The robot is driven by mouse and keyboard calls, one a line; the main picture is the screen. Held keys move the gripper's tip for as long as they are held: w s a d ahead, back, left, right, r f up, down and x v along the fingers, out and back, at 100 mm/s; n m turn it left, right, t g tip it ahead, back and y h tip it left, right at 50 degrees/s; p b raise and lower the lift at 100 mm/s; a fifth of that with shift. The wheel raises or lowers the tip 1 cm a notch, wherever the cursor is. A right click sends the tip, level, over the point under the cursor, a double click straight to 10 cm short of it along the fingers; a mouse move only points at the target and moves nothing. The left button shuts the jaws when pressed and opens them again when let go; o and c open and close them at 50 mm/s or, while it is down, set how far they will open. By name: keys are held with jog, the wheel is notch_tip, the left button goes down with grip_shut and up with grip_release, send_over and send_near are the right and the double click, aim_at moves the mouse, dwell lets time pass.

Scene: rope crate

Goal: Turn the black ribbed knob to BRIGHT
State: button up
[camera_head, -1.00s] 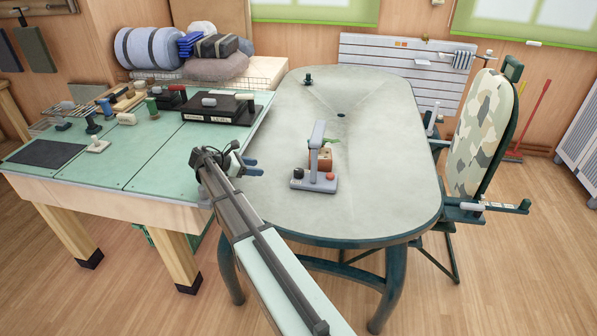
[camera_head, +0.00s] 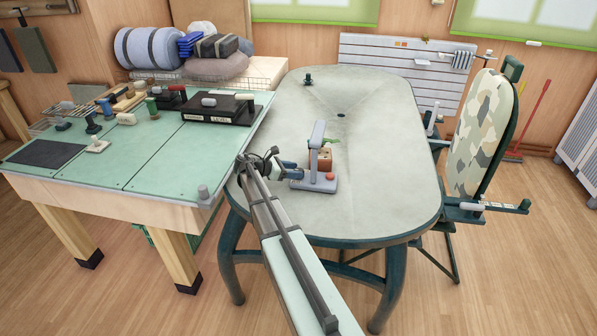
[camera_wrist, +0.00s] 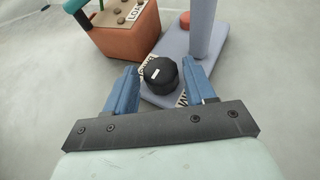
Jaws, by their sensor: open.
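The black ribbed knob (camera_wrist: 161,75) sits on the grey-lilac base (camera_wrist: 212,60) of a small stand, with a white mark on its top. My gripper (camera_wrist: 161,80) is open, with one blue finger on each side of the knob in the wrist view; I cannot tell whether either finger touches it. Labels on the base are partly covered by the fingers and the knob. In the head view the stand (camera_head: 318,140) is on the oval table, and my gripper (camera_head: 290,168) is at its left side, hiding the knob.
An orange-brown box (camera_wrist: 125,35) with a teal handle stands just behind the knob. A red button (camera_wrist: 185,21) and an upright post (camera_wrist: 200,30) rise from the same base. The oval table (camera_head: 390,180) is mostly clear. A green workbench (camera_head: 150,160) with several items stands left.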

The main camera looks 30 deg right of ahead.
jog(key=shift+x, duration=1.25)
jog(key=shift+c, duration=0.4)
jog(key=c, duration=0.6)
jog(key=shift+w, duration=0.1)
jog(key=m+g+y, duration=0.1)
jog(key=m+g, duration=0.1)
jog(key=shift+w+m+g, duration=0.15)
jog(key=shift+m+g, duration=0.15)
jog(key=shift+g, duration=0.1)
jog(key=m+g+y, duration=0.2)
jog(key=m+g, duration=0.1)
jog(key=shift+m+g+y, duration=0.7)
jog(key=shift+m, duration=0.1)
jog(key=shift+s, duration=0.2)
